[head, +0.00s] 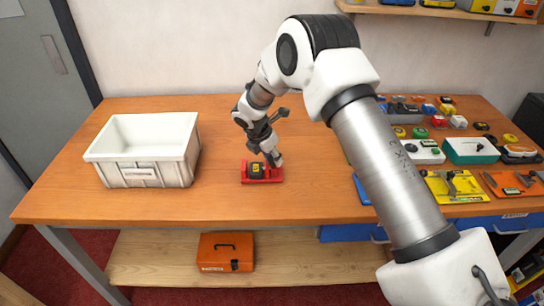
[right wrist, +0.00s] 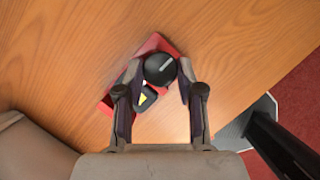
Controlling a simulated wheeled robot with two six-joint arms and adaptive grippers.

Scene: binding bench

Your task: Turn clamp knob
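The clamp is a red base (head: 264,179) with a dark block on it, standing on the wooden bench left of my right arm. In the right wrist view the round black clamp knob (right wrist: 160,69), with a pale line on top, sits between the fingers of my right gripper (right wrist: 161,73). The fingers press in from both sides with no clear gap, so it looks shut on the knob. A black block with a yellow mark (right wrist: 145,97) is beside the knob. In the head view my right gripper (head: 273,158) covers part of the clamp. My left gripper is not in view.
A white bin (head: 145,150) stands on the left of the bench. Several tools and coloured boxes lie at the right, among them a teal box (head: 470,151) and a yellow tray (head: 453,187). An orange case (head: 226,252) is on the lower shelf. The bench around the clamp is clear.

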